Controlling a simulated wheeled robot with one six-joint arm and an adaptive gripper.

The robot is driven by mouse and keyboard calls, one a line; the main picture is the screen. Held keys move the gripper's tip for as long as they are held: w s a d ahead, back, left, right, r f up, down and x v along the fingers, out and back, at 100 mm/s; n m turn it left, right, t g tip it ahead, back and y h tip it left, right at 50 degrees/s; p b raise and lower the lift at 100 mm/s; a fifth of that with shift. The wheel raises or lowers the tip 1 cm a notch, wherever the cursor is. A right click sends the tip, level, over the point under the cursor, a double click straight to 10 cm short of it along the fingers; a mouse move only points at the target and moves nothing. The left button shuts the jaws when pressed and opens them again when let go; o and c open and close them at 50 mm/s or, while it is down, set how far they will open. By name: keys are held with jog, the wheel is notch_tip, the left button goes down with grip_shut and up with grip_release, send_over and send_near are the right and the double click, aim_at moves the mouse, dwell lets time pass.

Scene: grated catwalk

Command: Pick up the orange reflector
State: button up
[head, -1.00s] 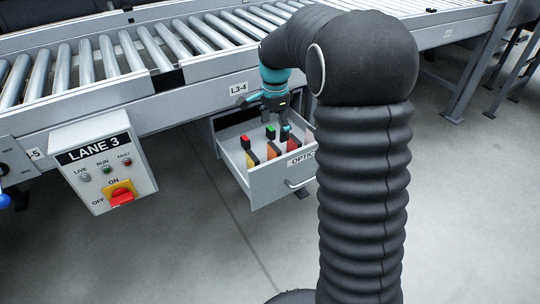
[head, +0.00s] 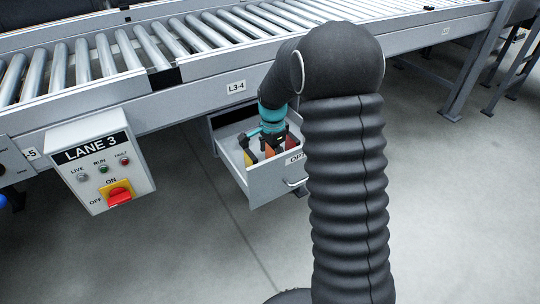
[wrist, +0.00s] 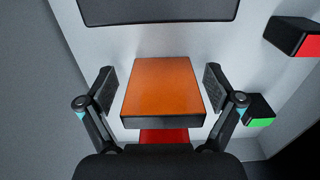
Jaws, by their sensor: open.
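The orange reflector (wrist: 162,88) is a flat orange block with a dark front edge, in the middle of the wrist view. In the head view its orange face (head: 269,151) shows small inside the open drawer (head: 272,188). My gripper (wrist: 160,91) is open, with one finger at the left and one at the right of the reflector. Narrow gaps show between the fingers and its sides, so I see no grip. In the head view my gripper (head: 270,140) is down in the drawer and partly hides what lies there.
A red piece (wrist: 163,136) lies just below the reflector in the wrist view. A black block with a red face (wrist: 297,38) and one with a green face (wrist: 259,110) are at the right. The roller conveyor (head: 215,50) runs above the drawer; a LANE 3 control box (head: 100,165) hangs left.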

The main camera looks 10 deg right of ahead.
jog(key=c, duration=1.2)
